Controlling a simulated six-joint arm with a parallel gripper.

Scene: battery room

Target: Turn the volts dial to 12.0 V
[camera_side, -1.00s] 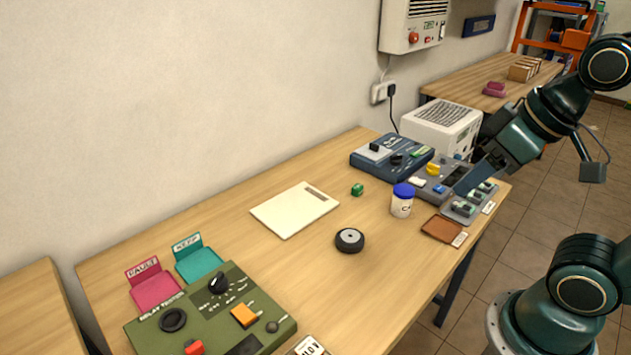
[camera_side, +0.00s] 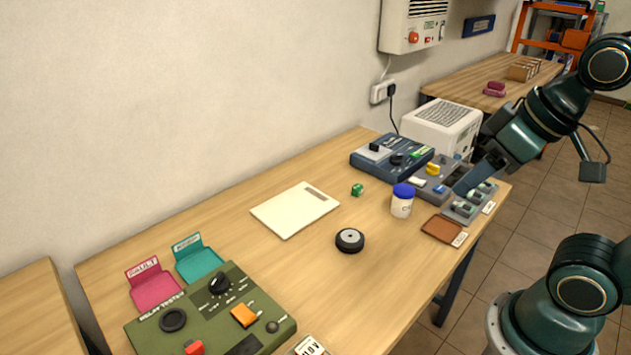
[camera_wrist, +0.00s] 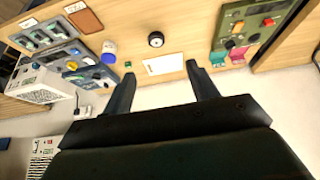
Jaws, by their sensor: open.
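No dial is readable as volts in these small views, so I cannot tell which one it is. A green tester box (camera_side: 215,318) at the front left carries a black pointer dial (camera_side: 219,283) and a round black knob (camera_side: 173,320). A blue box (camera_side: 385,165) at the back has a black knob (camera_side: 396,159). A grey box (camera_side: 440,175) beside it has a yellow knob (camera_side: 439,187). My gripper (camera_side: 465,189) is over the grey box's right side in the side view. In the wrist view its two fingers (camera_wrist: 157,72) are apart, with nothing between them.
A white jar with a blue lid (camera_side: 402,200), a black-rimmed wheel (camera_side: 350,240), a green block (camera_side: 357,190) and a white sheet (camera_side: 295,210) are on the table. A brown tray (camera_side: 441,229) lies near the right edge. A white vented box (camera_side: 440,128) stands behind.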

